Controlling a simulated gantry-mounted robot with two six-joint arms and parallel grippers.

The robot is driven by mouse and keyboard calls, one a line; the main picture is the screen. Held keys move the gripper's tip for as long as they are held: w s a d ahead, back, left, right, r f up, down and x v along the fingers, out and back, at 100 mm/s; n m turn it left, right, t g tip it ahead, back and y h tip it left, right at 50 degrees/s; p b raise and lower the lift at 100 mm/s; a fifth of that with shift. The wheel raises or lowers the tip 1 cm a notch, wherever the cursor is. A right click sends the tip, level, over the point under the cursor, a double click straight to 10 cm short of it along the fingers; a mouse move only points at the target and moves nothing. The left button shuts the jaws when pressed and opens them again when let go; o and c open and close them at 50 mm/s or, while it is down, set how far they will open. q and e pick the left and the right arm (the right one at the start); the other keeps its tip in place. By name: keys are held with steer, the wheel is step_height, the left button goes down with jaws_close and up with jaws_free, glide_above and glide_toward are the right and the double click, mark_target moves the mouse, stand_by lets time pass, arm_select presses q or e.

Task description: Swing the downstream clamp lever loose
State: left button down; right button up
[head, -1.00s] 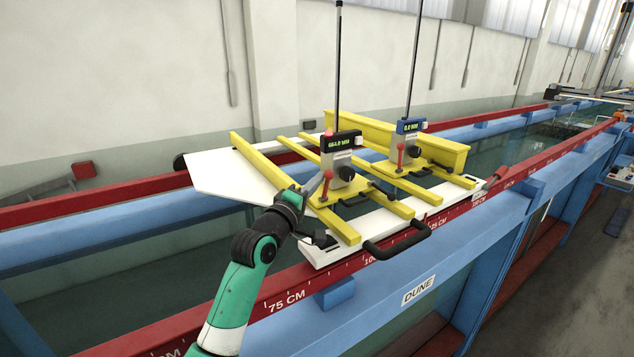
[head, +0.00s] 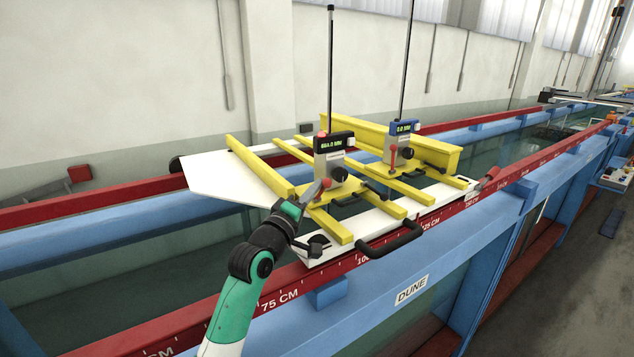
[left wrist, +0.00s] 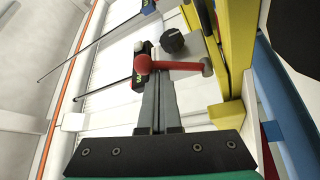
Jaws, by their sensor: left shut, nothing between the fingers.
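Two gauges stand on the yellow-railed carriage (head: 350,235). The left gauge (head: 329,165) has a black display head, the right gauge (head: 397,148) a blue one. Each has a red lever at its front left: the left lever (head: 326,183) and the right lever (head: 393,156). I cannot tell from any label which is downstream. My left gripper (head: 318,190) is shut and empty at the left gauge's lever. In the left wrist view the red lever (left wrist: 180,66), with its round knob, lies across just beyond my fingertips (left wrist: 156,82); contact cannot be told. My right gripper is out of view.
The carriage spans the flume's red rails (head: 285,297). Black handle bars (head: 395,243) stick out at its front, and a black knob (head: 317,245) sits near its left end. A yellow beam (head: 430,150) lies behind the right gauge. Tall rods rise from both gauges.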

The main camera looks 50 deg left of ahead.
mark_target(319, 201)
arm_select(q)
steer(key=shift+s+d+f, duration=0.15)
steer(key=shift+d+f, duration=0.25)
steer(key=shift+d, duration=0.1)
steer(key=shift+s+d+f+p, duration=0.1)
steer(key=shift+d+f+p, duration=0.2)
steer(key=shift+d+f, duration=0.25)
steer(key=shift+f, duration=0.2)
step_height(319, 201, up, 5)
steer(key=a+p, duration=0.1)
steer(key=p, duration=0.3)
steer(key=s+f+b, duration=0.4)
steer(key=s+f, duration=0.2)
steer(key=s, duration=0.3)
steer(key=shift+s+a, duration=0.15)
steer(key=shift+a, duration=0.15)
